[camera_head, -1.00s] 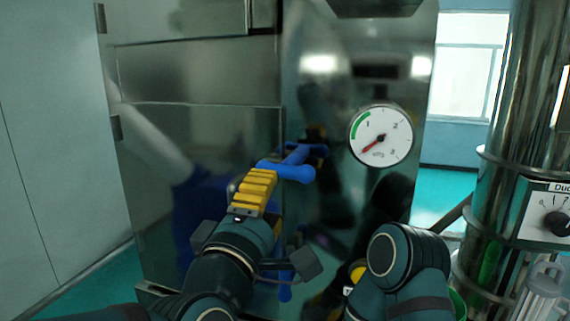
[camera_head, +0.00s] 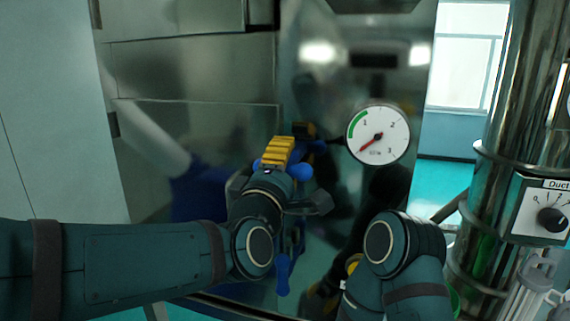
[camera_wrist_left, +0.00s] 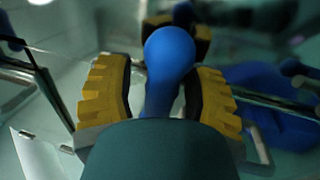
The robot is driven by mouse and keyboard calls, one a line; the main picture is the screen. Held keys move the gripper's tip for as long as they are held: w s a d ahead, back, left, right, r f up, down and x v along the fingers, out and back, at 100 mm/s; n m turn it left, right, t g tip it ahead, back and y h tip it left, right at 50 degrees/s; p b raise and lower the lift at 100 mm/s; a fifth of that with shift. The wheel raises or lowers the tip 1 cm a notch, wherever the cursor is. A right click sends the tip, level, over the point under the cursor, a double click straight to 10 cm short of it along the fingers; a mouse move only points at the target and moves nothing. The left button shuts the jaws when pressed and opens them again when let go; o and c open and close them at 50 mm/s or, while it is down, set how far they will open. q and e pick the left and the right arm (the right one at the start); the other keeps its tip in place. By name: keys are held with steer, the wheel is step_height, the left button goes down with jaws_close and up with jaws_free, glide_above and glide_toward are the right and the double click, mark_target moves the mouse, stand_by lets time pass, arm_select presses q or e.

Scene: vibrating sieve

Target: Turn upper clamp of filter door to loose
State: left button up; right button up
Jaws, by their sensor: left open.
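The upper clamp's blue handle (camera_head: 300,171) stands at the edge of the steel filter door (camera_head: 190,130) in the head view. My left gripper (camera_head: 277,152) is at this handle, its yellow pads covering part of it. In the left wrist view, the rounded blue handle (camera_wrist_left: 170,62) lies between the two yellow fingers of the left gripper (camera_wrist_left: 160,98). The fingers are apart, with a gap visible on both sides of the handle. My right arm shows at the lower right; its gripper is mostly hidden behind the arm, with only a yellow patch (camera_head: 353,265) showing.
A lower blue clamp handle (camera_head: 283,272) hangs below, partly hidden by my left arm. A round pressure gauge (camera_head: 377,135) is on the panel to the right. A steel column (camera_head: 505,110) with a dial box (camera_head: 545,212) stands at the far right.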

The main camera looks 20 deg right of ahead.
arm_select(q)
jaws_close()
arm_select(e)
steer(key=shift+f, duration=0.15)
